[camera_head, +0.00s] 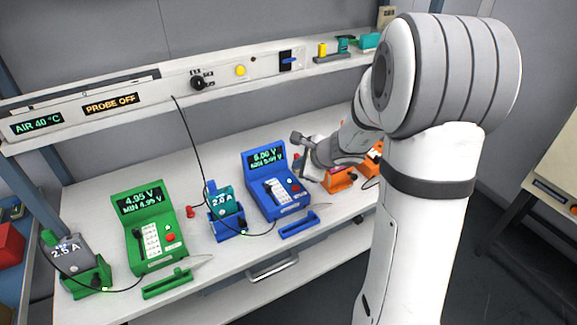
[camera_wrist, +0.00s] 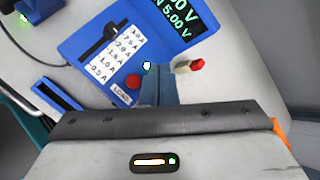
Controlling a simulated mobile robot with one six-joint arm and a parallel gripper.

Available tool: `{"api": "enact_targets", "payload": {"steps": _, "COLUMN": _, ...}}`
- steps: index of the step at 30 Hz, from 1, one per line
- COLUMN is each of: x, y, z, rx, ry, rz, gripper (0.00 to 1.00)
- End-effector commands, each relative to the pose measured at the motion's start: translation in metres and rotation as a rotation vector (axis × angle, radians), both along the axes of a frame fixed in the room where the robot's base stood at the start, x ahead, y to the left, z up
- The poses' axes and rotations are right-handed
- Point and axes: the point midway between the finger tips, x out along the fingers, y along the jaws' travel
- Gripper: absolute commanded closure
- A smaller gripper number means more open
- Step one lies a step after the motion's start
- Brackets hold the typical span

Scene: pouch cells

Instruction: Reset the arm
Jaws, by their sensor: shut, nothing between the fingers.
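My gripper (camera_wrist: 158,78) shows in the wrist view as narrow grey fingers closed together, with nothing seen between them. In the head view my arm reaches in from the right, bent over the bench, and the wrist end is just right of the blue tester (camera_head: 270,190). My arm hides much of the orange station (camera_head: 340,181) behind it.
A green tester (camera_head: 148,225) and a green holder with a grey cell (camera_head: 70,252) stand at the left of the white bench. A teal cell (camera_head: 226,200) sits in a blue holder. A shelf panel (camera_head: 215,80) with a knob and switch runs above. Thin cables cross the bench.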

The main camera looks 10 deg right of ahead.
Motion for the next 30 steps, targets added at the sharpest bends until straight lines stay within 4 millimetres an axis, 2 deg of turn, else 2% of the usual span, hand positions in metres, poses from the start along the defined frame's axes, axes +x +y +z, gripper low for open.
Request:
{"api": "enact_targets", "payload": {"steps": 5, "x": 0.0, "y": 0.001, "z": 0.001, "rx": -0.001, "ry": -0.001, "rz": 0.003, "gripper": 1.0}}
{"api": "enact_targets", "payload": {"steps": 8, "x": -0.012, "y": 0.012, "z": 0.013, "rx": -0.048, "ry": -0.026, "rz": 0.1, "gripper": 1.0}}
{"api": "enact_targets", "payload": {"steps": 10, "x": -0.029, "y": 0.026, "z": 0.026, "rx": -0.109, "ry": -0.051, "rz": 0.22, "gripper": 1.0}}
{"api": "enact_targets", "payload": {"steps": 15, "x": -0.094, "y": 0.056, "z": 0.055, "rx": -0.329, "ry": -0.116, "rz": 0.619, "gripper": 1.0}}
{"api": "enact_targets", "payload": {"steps": 19, "x": -0.149, "y": 0.063, "z": 0.067, "rx": -0.52, "ry": -0.139, "rz": 0.92, "gripper": 1.0}}
{"api": "enact_targets", "payload": {"steps": 24, "x": -0.215, "y": 0.049, "z": 0.074, "rx": -0.783, "ry": -0.124, "rz": 1.273, "gripper": 1.0}}
{"api": "enact_targets", "payload": {"steps": 27, "x": -0.243, "y": 0.033, "z": 0.076, "rx": -0.919, "ry": -0.093, "rz": 1.43, "gripper": 1.0}}
{"api": "enact_targets", "payload": {"steps": 30, "x": -0.261, "y": 0.02, "z": 0.078, "rx": -1.02, "ry": -0.061, "rz": 1.536, "gripper": 1.0}}
